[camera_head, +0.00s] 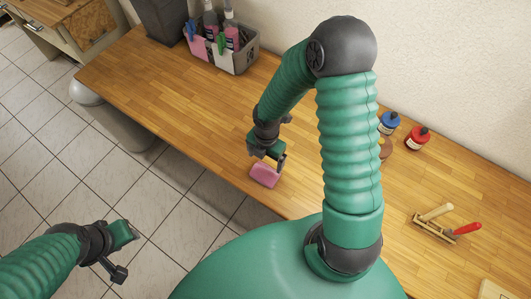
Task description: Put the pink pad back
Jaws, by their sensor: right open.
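The pink pad (264,176) lies on the wooden worktop (200,110), close to its front edge. My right gripper (268,157) is open, just above and behind the pad. Its fingers look very near the pad, but I cannot tell whether they touch it. My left gripper (128,254) is open and empty, over the tiled floor in front of the worktop. A grey caddy (240,62) stands at the back of the worktop by the wall. It holds bottles and a pink item (198,46).
A dark bin (161,20) stands beside the caddy. A blue-capped bottle (389,122), a red-capped bottle (417,138) and a small rack with red- and wood-handled tools (434,230) are at the right. The worktop's left part is clear.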

